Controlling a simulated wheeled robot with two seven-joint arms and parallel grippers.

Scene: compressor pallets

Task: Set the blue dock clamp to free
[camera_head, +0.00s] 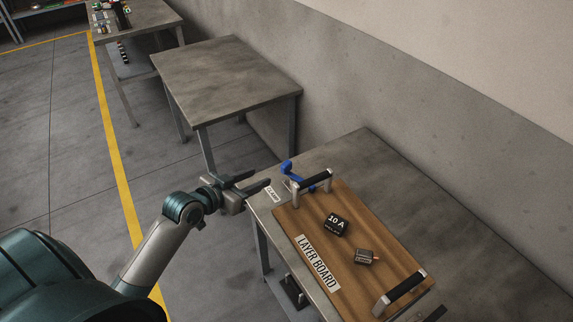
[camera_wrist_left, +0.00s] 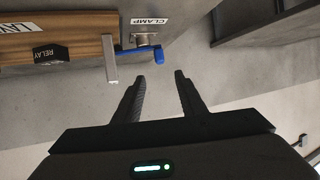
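The blue dock clamp (camera_head: 290,172) is a small bent lever at the far left corner of the wooden layer board, beside the board's far handle. In the left wrist view the blue lever (camera_wrist_left: 138,50) lies roughly along the board's edge, on a metal base (camera_wrist_left: 145,38) by a white CLAMP label (camera_wrist_left: 150,21). My left gripper (camera_head: 262,178) is open and empty, just left of the clamp and apart from it. In the left wrist view its two fingers (camera_wrist_left: 159,75) point towards the clamp area, with a gap between them. My right gripper is not clearly seen.
The layer board (camera_head: 388,247) lies on a grey table (camera_head: 350,157), with two black-topped handles (camera_head: 316,180). A 10 A relay (camera_head: 335,225) and a smaller dark block (camera_head: 366,257) sit on it. An empty table (camera_head: 225,75) stands behind. A dark piece (camera_head: 436,313) shows at the bottom right.

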